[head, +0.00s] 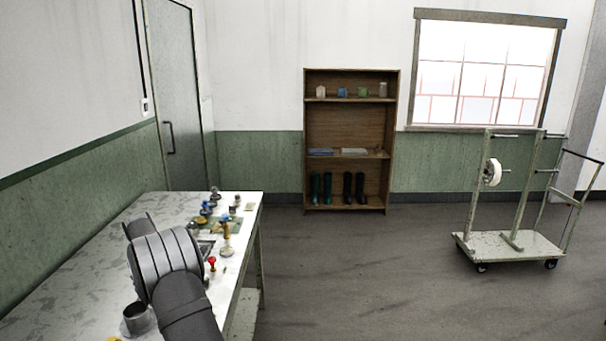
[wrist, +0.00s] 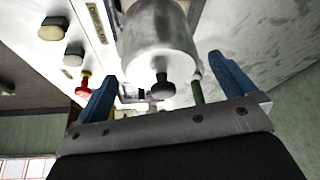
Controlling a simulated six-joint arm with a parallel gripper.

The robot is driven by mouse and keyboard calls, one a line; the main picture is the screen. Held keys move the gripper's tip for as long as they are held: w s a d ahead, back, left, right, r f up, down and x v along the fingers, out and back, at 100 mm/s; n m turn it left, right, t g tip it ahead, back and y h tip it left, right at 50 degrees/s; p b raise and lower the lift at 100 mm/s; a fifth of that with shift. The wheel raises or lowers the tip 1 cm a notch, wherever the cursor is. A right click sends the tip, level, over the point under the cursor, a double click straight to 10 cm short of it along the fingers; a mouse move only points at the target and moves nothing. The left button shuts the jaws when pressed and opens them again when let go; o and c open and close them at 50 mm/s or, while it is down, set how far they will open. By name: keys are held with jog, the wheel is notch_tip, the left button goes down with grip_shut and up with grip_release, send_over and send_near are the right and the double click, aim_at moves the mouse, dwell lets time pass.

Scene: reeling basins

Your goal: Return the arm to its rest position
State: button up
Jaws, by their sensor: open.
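My gripper (wrist: 162,68) shows in the wrist view as two blue fingers, spread wide apart on a grey bracket. A shiny metal cylinder (wrist: 158,38) with a dark knob appears between and beyond the fingers. I cannot tell how near it is, and nothing is clearly gripped. In the head view my dark grey arm (head: 165,265) reaches over the pale worktable (head: 85,265). The gripper itself cannot be made out there.
A metal cup (head: 136,319) stands left of my arm. A wooden shelf (head: 347,118) and wheeled cart (head: 508,245) are farther off. The floor (head: 360,270) between is clear.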

jog(key=v, duration=0.9)
jog(key=x, duration=1.2)
jog(key=shift+w+f, duration=0.1)
jog(key=shift+f, duration=0.3)
notch_tip(320, 180, up, 4)
jog(key=shift+r, duration=0.25)
jog(key=shift+w+d+r, duration=0.1)
jog(key=shift+d+r, duration=0.15)
jog(key=shift+d, duration=0.35)
jog(key=shift+w+d+r, duration=0.1)
jog(key=shift+d+r, duration=0.2)
jog(key=shift+d, duration=0.3)
jog(key=shift+d+r, duration=0.2)
jog(key=shift+d, duration=0.15)
jog(key=shift+s, duration=0.15)
